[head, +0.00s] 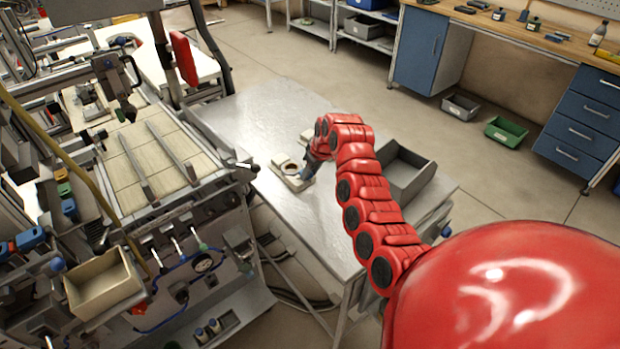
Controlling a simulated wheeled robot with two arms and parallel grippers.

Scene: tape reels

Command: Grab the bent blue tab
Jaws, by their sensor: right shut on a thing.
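My right gripper (305,175) is low over the grey metal table, at the right edge of a pale square piece with a round dark-centred reel (290,169). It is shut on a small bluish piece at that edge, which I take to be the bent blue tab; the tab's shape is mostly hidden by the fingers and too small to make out. My left gripper is out of the picture.
A dark grey open bin (425,178) stands right of my arm. A machine with rollers and a slatted bed (150,150) borders the table on the left. A beige box (103,284) is lower left.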

